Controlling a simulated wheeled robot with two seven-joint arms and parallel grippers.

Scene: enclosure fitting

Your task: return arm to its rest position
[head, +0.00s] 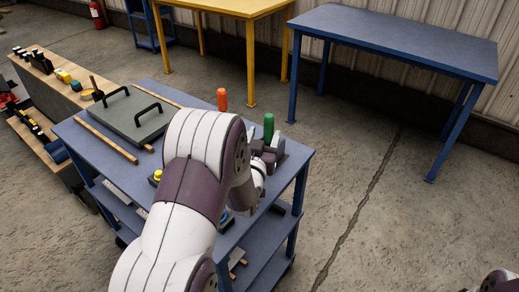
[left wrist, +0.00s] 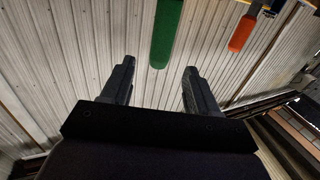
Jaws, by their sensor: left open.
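My left arm (head: 185,200) reaches in from the bottom of the head view over the blue cart (head: 78,140). Its gripper (head: 268,150) is near the cart's right edge, largely hidden behind the wrist. In the left wrist view the two fingers (left wrist: 157,80) stand apart with nothing between them. A green-handled item (head: 268,127) stands just beyond the gripper; its green part also shows in the left wrist view (left wrist: 167,35), past the fingertips. I cannot tell whether it touches the gripper. My right arm shows only as a small piece at the bottom right corner; its gripper is out of view.
A grey panel with two black handles (head: 125,118) lies on the cart, with wooden strips (head: 105,140) beside it. An orange-handled item (head: 222,99) stands at the cart's back edge. A wooden bench (head: 60,75) is left. A blue table (head: 400,40) stands back right. Floor at right is clear.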

